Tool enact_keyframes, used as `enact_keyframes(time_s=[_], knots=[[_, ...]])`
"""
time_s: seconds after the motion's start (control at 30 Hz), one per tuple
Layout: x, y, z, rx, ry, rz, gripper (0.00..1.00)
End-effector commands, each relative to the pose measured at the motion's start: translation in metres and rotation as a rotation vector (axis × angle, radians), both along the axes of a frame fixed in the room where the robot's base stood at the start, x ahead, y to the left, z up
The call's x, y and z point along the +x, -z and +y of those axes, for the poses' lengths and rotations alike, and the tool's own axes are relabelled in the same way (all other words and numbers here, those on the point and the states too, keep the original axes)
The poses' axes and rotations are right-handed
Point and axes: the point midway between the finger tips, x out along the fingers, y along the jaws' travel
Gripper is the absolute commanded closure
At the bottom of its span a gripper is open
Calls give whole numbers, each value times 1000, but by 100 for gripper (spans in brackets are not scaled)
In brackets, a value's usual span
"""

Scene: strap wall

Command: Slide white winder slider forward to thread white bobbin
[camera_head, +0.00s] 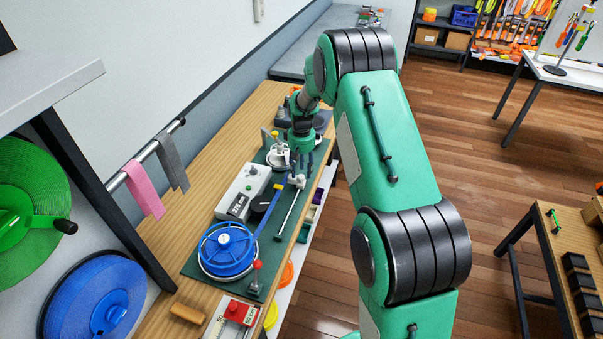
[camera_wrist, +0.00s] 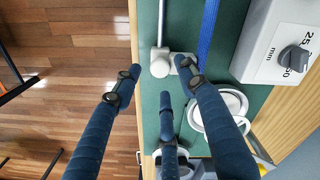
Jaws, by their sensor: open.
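The white winder slider (camera_head: 298,181) sits at the far end of its thin rail on the green board. In the wrist view the slider (camera_wrist: 160,65) lies between my two upper fingertips, its right part partly hidden by one finger. My gripper (camera_head: 303,160) points down just beyond the slider, its fingers spread and empty; they also show in the wrist view (camera_wrist: 158,78). Contact with the slider cannot be told. The white bobbin (camera_head: 279,156) is left of my gripper; in the wrist view the bobbin (camera_wrist: 229,101) is partly behind the right finger. The blue strap (camera_head: 270,212) runs toward the slider.
A blue spool (camera_head: 228,251) stands at the board's near end. A white meter box (camera_head: 243,190) with a knob borders the strap on the left. A red-knobbed lever (camera_head: 256,277) is near the front. The wooden floor lies open to the right of the bench.

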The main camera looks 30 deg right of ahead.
Motion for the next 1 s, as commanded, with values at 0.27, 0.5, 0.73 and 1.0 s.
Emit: enact_keyframes(time_s=[0.27,0.5,0.73,1.0], knots=[[1,-46,0,-2,0,-4,58],[1,-82,0,-2,0,-5,58],[1,-97,0,-2,0,-3,58],[1,-99,0,-1,0,-3,58]])
